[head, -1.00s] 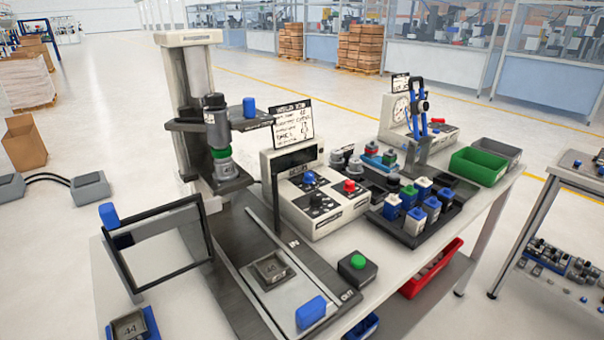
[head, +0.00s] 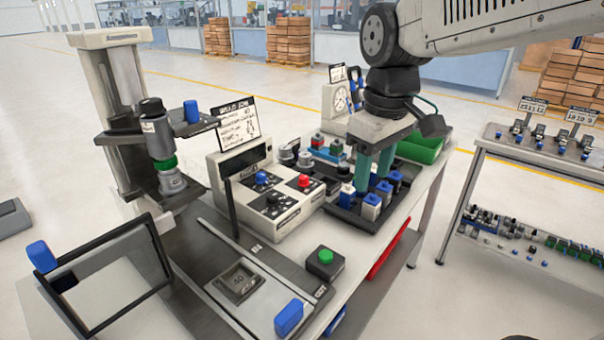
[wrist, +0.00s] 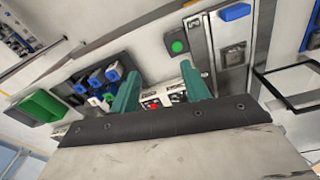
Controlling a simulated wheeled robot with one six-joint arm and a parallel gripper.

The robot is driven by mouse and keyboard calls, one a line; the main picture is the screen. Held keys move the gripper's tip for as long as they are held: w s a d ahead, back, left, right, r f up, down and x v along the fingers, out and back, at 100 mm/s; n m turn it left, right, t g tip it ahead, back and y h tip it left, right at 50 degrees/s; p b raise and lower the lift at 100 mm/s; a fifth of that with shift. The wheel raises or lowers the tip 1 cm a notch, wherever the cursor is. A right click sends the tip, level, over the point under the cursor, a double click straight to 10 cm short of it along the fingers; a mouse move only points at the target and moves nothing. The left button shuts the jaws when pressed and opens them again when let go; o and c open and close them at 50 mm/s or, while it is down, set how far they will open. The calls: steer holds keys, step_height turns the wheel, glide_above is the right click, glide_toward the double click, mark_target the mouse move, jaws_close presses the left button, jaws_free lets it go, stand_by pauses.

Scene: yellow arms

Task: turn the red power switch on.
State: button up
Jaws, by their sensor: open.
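The red switch knob (head: 304,181) sits on the sloped top of a white control box (head: 290,212), right of a similar blue knob (head: 261,178). Its on or off position is too small to tell. My gripper (head: 374,184) is open, its teal fingers pointing down over the dark tray of blue-topped blocks, right of the box and apart from the red knob. In the wrist view the red knob (wrist: 153,106) shows low between the teal fingers of my gripper (wrist: 160,74), with the box's lower part hidden behind the gripper body.
The dark tray (head: 352,222) holds several blue-topped blocks beneath my gripper. A green button box (head: 326,262) stands in front of the control box. A tall press (head: 118,110) stands left, and a framed panel (head: 108,275) front left. A green bin (head: 420,147) lies beyond the tray.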

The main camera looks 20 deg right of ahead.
steer(key=w+a+f+n, duration=0.15)
steer(key=w+n, duration=0.35)
steer(key=w, duration=1.1)
steer(key=n, duration=0.5)
glide_above(304, 176)
steer(key=shift+g, duration=0.4)
steer(key=f, duration=0.8)
steer(key=shift+s+f, duration=0.1)
steer(key=shift+s, duration=0.2)
steer(key=shift+w+f, duration=0.15)
steer(key=shift+f, duration=0.2)
step_height(304, 176, down, 7)
steer(key=shift+f, duration=0.1)
steer(key=c, duration=1)
